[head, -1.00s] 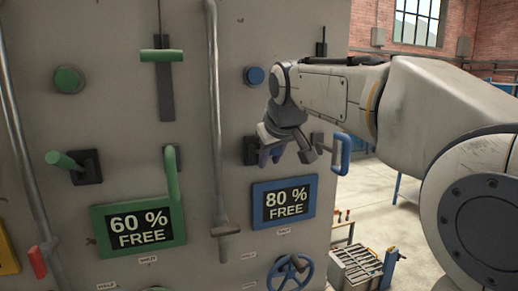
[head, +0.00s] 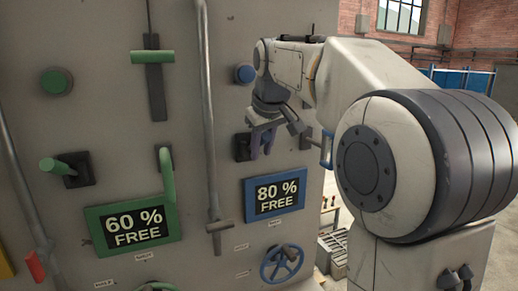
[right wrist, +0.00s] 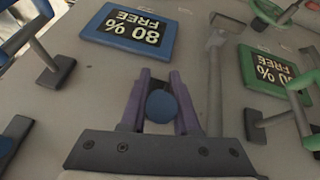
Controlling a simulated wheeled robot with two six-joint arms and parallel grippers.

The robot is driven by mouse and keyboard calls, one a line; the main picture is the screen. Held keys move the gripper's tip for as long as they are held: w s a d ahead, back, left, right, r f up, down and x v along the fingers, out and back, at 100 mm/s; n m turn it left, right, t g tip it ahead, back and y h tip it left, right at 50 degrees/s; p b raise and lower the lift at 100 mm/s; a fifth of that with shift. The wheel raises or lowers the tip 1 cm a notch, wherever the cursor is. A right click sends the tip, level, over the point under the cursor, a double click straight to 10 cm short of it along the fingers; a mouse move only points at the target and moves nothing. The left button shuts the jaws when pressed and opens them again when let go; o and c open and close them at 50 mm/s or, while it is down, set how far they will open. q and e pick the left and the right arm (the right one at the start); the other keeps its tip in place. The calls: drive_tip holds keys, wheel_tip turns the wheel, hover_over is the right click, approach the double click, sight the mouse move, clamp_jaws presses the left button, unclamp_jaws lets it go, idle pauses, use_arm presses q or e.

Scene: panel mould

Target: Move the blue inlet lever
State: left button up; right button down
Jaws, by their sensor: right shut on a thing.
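The blue inlet lever, seen end-on in the right wrist view as a round blue knob (right wrist: 162,106), sits between the two purple fingers of my right gripper (right wrist: 160,98). The fingers are shut on it. In the head view my right gripper (head: 262,141) is at the lever's dark mount (head: 241,147), above the blue-framed 80 % FREE display (head: 275,195). The lever itself is mostly hidden there by the fingers. My left gripper is not in view.
A blue round button (head: 245,74) is above the gripper. A blue handle (head: 327,149) is at the panel's right edge. A vertical grey pipe (head: 208,110) runs to the left. A blue handwheel (head: 282,262) is below. Green levers and a 60 % FREE display (head: 134,227) are farther left.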

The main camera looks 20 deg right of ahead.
drive_tip(key=c, duration=0.7)
unclamp_jaws()
drive_tip(key=shift+r, duration=0.15)
drive_tip(key=shift+o, duration=0.2)
drive_tip(key=shift+s+r, duration=0.25)
drive_tip(key=shift+r, duration=0.2)
drive_tip(key=b+v, duration=0.1)
drive_tip(key=v, duration=0.8)
drive_tip(key=shift+r, duration=0.15)
drive_tip(key=shift+s, duration=0.2)
